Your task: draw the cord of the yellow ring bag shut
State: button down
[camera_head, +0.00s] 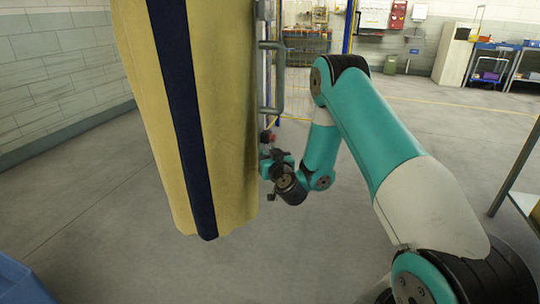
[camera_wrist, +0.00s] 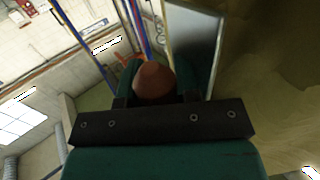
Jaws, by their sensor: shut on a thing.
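The tall yellow bag (camera_head: 225,110) with a dark navy stripe hangs in the left middle of the head view. Its top is out of the frame. In the wrist view its yellow cloth (camera_wrist: 270,85) fills the right side. My gripper (camera_head: 269,152) is small beside the bag's right edge, low down. In the wrist view my gripper (camera_wrist: 160,72) has its green fingers on both sides of a reddish-brown ball-like knob (camera_wrist: 154,80) and is shut on it. A small red spot (camera_head: 267,136) shows by the gripper in the head view. I cannot make out the cord or a ring.
A grey metal handle-like bar (camera_head: 279,75) runs beside the bag's right edge. A blue container (camera_head: 20,284) shows at the lower left, and a table or rack edge (camera_head: 520,165) at the far right. The floor between bag and back wall is mostly clear.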

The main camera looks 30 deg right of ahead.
notch_tip(320, 180, down, 11)
jog(key=b, duration=0.8)
jog(key=shift+s+r+b, duration=0.15)
jog(key=shift+b, duration=0.15)
jog(key=c, duration=1.1)
grip_release()
